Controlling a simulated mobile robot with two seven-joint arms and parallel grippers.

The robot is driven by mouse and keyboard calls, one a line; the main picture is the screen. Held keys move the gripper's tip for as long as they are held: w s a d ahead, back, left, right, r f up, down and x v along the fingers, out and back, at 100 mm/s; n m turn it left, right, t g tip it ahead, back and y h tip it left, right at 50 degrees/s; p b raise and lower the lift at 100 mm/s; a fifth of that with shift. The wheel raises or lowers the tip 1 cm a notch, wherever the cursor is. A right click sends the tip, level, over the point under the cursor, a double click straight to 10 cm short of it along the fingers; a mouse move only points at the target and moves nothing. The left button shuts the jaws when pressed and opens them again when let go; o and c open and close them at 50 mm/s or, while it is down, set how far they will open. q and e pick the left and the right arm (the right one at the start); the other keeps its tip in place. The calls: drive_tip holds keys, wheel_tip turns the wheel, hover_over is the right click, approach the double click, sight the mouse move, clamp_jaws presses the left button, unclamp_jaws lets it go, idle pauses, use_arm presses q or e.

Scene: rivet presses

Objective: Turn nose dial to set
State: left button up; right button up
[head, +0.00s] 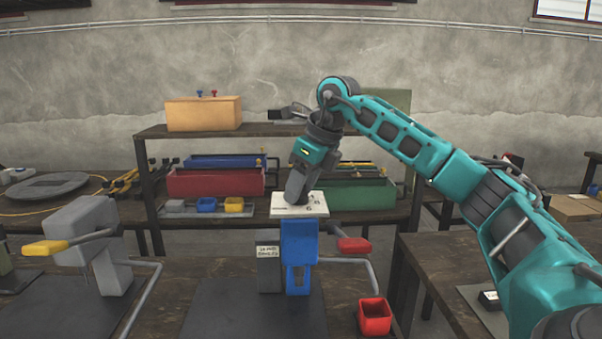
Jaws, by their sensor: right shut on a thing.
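A blue rivet press (300,247) stands on a dark base plate on the bench in the middle. A white plate (314,210) with numbers lies on its top. My right gripper (299,198) points down onto this plate and is shut on the nose dial there. The gripper hides the dial, so I cannot read its setting. My left gripper is not in view.
A grey press (80,225) with a yellow-tipped handle stands to the left. A red-tipped lever (354,245) sticks out right of the blue press, above a red bin (374,316). Behind is a shelf with a red crate (215,182) and a green crate (360,195).

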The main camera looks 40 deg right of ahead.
drive_tip(key=shift+d+r+n+p, duration=0.1)
drive_tip(key=shift+r+n+p, duration=0.2)
drive_tip(key=shift+n+p, duration=0.2)
drive_tip(key=n+g+y+p, duration=0.1)
drive_tip(key=n+p, duration=0.2)
drive_tip(key=shift+w+f, duration=0.1)
drive_tip(key=shift+n+y+p, duration=0.3)
drive_tip(key=shift+n+p, duration=0.05)
drive_tip(key=shift+n, duration=0.15)
drive_tip(key=shift+f+n+p, duration=0.15)
drive_tip(key=shift+n+p, duration=0.15)
drive_tip(key=shift+n, duration=0.4)
drive_tip(key=shift+g+y, duration=0.3)
drive_tip(key=o, duration=1)
drive_tip(key=shift+o, duration=0.2)
